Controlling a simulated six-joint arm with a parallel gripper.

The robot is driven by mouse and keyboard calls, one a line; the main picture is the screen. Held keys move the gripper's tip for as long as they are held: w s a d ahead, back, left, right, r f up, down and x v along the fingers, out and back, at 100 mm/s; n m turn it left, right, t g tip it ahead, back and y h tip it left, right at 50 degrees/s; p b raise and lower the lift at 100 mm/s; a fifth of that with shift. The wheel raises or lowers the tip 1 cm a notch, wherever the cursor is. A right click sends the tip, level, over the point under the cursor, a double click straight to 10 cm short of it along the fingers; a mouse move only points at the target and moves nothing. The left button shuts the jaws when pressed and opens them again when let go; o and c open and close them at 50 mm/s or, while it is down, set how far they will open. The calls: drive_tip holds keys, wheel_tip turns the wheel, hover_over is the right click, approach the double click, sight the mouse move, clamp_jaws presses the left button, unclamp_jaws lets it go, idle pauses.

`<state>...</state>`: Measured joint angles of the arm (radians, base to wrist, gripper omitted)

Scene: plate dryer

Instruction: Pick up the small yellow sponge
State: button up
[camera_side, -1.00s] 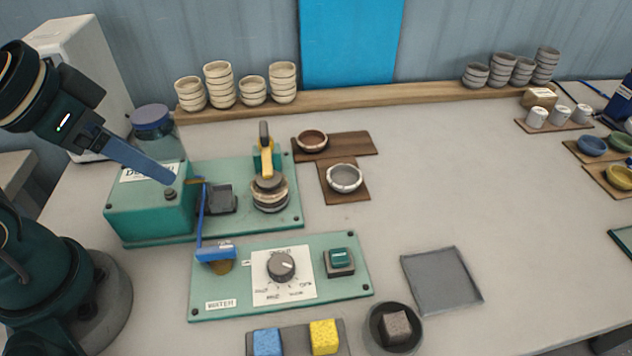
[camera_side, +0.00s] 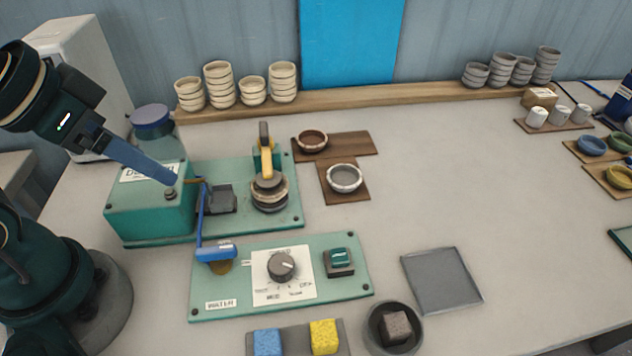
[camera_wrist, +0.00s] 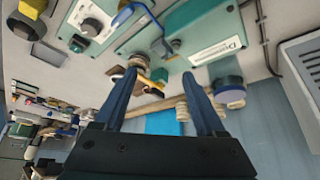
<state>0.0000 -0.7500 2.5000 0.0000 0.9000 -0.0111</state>
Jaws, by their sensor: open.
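The small yellow sponge (camera_side: 324,337) sits on a grey tray (camera_side: 294,348) at the bottom of the side view, to the right of a blue sponge (camera_side: 267,342). My gripper (camera_side: 172,181) is at the upper left, above the green dryer box, well away from the sponge. In the wrist view my gripper (camera_wrist: 160,74) shows two blue fingers apart with nothing between them.
A water panel (camera_side: 208,284) with a knob and a blue lever lies between my gripper and the sponges. A dark bowl (camera_side: 372,338) holding a brown block stands right of the sponge tray. A flat grey tray (camera_side: 442,281) lies farther right. The table's right middle is clear.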

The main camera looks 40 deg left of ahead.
drive_tip(key=w+d+r+n, duration=0.3)
drive_tip(key=w+r+n, duration=0.1)
drive_tip(key=n, duration=0.4)
drive_tip(key=n+g, duration=0.1)
drive_tip(key=g, duration=0.5)
hover_over(324, 331)
wheel_tip(324, 331, down, 12)
drive_tip(key=shift+w+f, duration=0.1)
drive_tip(key=shift+f, duration=2.65)
clamp_jaws()
